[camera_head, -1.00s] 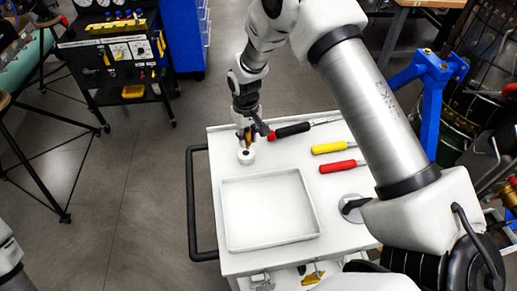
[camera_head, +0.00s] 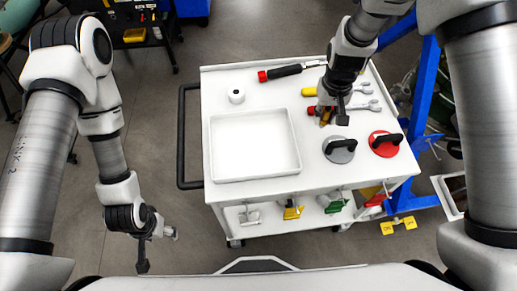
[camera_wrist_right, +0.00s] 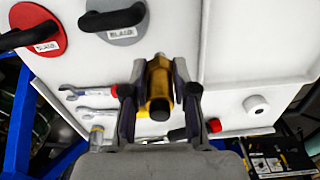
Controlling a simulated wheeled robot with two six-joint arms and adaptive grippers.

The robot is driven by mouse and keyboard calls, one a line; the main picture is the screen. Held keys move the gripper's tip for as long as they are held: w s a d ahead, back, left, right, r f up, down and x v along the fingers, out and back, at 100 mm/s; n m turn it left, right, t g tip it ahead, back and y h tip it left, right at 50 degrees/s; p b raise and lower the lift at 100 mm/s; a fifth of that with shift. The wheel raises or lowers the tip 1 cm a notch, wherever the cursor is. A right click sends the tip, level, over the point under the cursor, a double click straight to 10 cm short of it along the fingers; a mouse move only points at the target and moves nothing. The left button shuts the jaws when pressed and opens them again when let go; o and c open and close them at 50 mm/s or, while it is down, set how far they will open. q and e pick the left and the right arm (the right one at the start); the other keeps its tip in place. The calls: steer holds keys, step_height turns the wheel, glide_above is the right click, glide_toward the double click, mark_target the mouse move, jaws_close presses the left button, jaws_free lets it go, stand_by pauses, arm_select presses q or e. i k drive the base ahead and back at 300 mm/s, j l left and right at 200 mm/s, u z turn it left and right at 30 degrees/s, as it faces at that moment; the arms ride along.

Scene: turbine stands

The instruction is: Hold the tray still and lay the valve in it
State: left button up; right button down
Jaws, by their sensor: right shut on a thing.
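The white square tray (camera_head: 255,178) lies empty on the left part of the white cart top. It also shows in the right wrist view (camera_wrist_right: 255,45). My right gripper (camera_head: 328,112) is shut on the brass-coloured valve (camera_head: 325,118), over the tools right of the tray. In the right wrist view the valve (camera_wrist_right: 160,80) sits between both fingers, its dark round end towards the camera. My left gripper (camera_head: 155,248) hangs off the cart's front left side, apart from the tray. I cannot tell if its fingers are open.
A white ring (camera_head: 236,96) stands behind the tray. Grey (camera_head: 339,155) and red (camera_head: 382,150) discs with black handles lie at right. A red-and-black-handled tool (camera_head: 280,72) lies at the back; yellow and red-handled tools lie near my right gripper. A black handle rail (camera_head: 182,140) runs along the left.

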mark_target(253, 146)
steer(key=l+u, duration=0.45)
steer(key=k+l+u, duration=0.2)
steer(key=l+u, duration=0.3)
steer(key=l, duration=0.05)
